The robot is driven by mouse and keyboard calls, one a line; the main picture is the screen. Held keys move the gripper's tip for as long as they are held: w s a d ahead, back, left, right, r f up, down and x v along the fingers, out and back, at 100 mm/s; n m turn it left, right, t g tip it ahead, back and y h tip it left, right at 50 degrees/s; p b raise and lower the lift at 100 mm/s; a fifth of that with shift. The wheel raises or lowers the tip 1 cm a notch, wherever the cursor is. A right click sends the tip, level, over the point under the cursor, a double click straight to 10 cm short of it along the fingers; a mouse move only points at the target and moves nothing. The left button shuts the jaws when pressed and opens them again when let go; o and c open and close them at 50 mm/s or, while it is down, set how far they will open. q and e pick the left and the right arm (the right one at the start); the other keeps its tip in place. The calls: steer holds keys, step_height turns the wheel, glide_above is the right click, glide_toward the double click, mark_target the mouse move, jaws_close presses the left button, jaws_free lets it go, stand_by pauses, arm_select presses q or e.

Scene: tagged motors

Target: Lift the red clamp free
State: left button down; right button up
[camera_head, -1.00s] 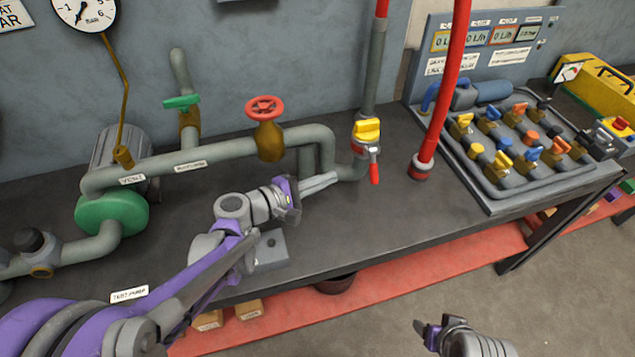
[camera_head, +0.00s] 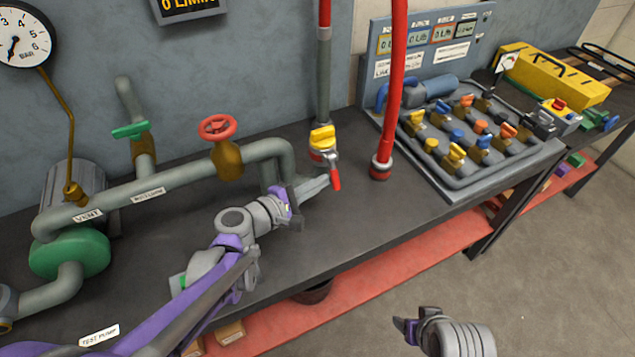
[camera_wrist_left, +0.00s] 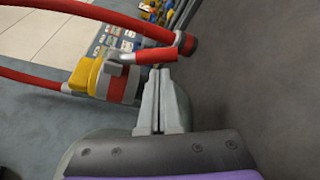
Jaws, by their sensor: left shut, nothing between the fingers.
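The red clamp (camera_head: 335,175) is a short red lever hanging down from the yellow and grey coupling (camera_head: 323,140), where the grey pipe comes down to the bench. My left gripper (camera_head: 328,183) is shut and empty, its tips right beside the lower end of the red clamp. In the left wrist view the red clamp (camera_wrist_left: 150,56) lies across, just past the closed fingertips (camera_wrist_left: 158,75). I cannot tell whether they touch. The yellow coupling (camera_wrist_left: 82,76) is to the left there. My right gripper (camera_head: 405,327) is low in the head view, away from the bench, its opening unclear.
A red hose (camera_head: 393,80) ends in a fitting on the bench right of the clamp. A pipe with a red handwheel (camera_head: 217,128) runs to the left. A valve panel (camera_head: 465,150) stands at the right. The bench front (camera_head: 345,222) is clear.

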arm_select(q)
steer(key=shift+s+d+r+n+g+p, duration=0.25)
steer(key=shift+s+n+g+p, duration=0.1)
steer(key=shift+n, duration=0.35)
steer(key=s+r+n+g+p, duration=0.1)
steer(key=n, duration=0.2)
steer(key=d+r+n+g+h, duration=0.1)
steer(key=r+n+g, duration=0.1)
steer(key=n, duration=0.1)
steer(key=s+r+n+g+p, duration=0.1)
steer(key=n+g, duration=0.1)
steer(key=n, duration=0.1)
steer(key=shift+s+d+r+h+p, duration=0.25)
steer(key=shift+s+r+h+p, duration=0.05)
steer(key=shift+s+r+h, duration=0.1)
stand_by(0.4)
steer(key=shift+w+f, duration=0.1)
steer(key=shift+w, duration=0.05)
steer(key=shift+w+a+f, duration=0.2)
steer(key=shift+w+a, duration=0.2)
steer(key=shift+w, duration=0.2)
steer(key=shift+b, duration=0.3)
